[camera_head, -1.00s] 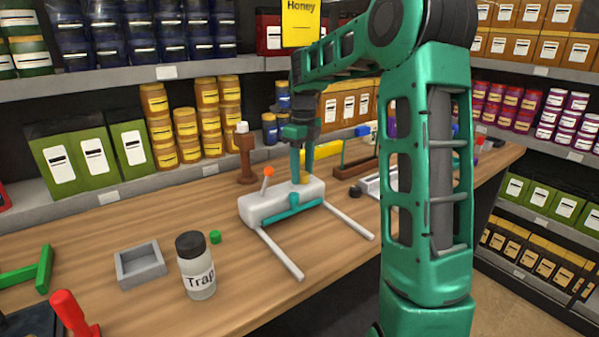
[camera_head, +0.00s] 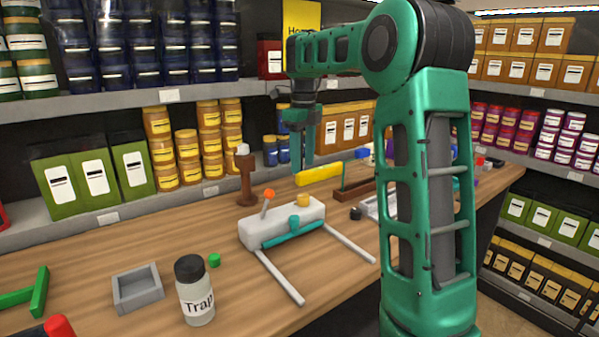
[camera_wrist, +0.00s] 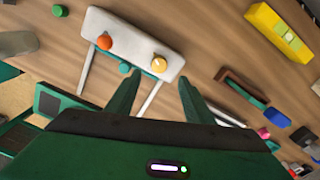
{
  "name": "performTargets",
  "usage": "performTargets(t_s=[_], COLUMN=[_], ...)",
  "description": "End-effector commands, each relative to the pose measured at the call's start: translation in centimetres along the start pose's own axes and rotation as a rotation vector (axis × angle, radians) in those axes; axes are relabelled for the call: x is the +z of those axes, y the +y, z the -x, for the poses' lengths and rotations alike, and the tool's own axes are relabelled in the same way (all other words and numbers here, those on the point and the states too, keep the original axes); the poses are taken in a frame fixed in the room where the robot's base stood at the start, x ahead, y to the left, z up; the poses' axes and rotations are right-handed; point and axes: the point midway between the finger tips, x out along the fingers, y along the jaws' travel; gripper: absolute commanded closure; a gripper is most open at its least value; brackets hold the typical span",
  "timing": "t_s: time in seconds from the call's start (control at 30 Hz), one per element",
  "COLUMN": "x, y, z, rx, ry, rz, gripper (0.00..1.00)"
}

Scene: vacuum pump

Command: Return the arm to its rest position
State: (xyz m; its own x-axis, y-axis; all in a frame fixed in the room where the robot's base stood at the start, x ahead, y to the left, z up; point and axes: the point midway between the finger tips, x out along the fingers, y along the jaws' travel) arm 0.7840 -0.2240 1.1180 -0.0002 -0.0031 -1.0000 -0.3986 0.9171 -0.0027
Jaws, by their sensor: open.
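My green arm is raised over the wooden workbench in the head view. My gripper (camera_head: 303,163) points down above the bench, behind and above the white pump block, apart from it. In the wrist view my gripper's two fingers (camera_wrist: 155,95) are spread with nothing between them. The white pump block (camera_head: 262,229) lies on the bench with an orange-tipped lever (camera_head: 268,194), a yellow-orange cap (camera_head: 302,200) and a teal bar (camera_head: 290,236). Two pale rails (camera_head: 278,277) extend from it toward the front edge. The block also shows in the wrist view (camera_wrist: 128,45).
A jar labelled Trap (camera_head: 196,297), a grey tray (camera_head: 138,290) and a green cap (camera_head: 214,260) stand at left. A brown post (camera_head: 246,180) stands behind the block. A yellow bar (camera_head: 319,174) is right of the gripper. Stocked shelves (camera_head: 190,92) line the back.

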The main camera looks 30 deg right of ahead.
Motion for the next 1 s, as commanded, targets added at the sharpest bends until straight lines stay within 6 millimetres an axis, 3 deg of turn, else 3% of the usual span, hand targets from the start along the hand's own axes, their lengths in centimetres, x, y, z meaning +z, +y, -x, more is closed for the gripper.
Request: performTargets(t_s=[0.67,0.77,1.0], x=[-0.6,-2.3,-10.0], y=[0.2,1.1,4.4], z=[0.2,0.0,-1.5], rx=[-0.006,-0.02,-0.042], ry=[0.006,0.021,0.079], rz=[0.037,0.151,0.639], gripper=[0.52,0.52,0.52])
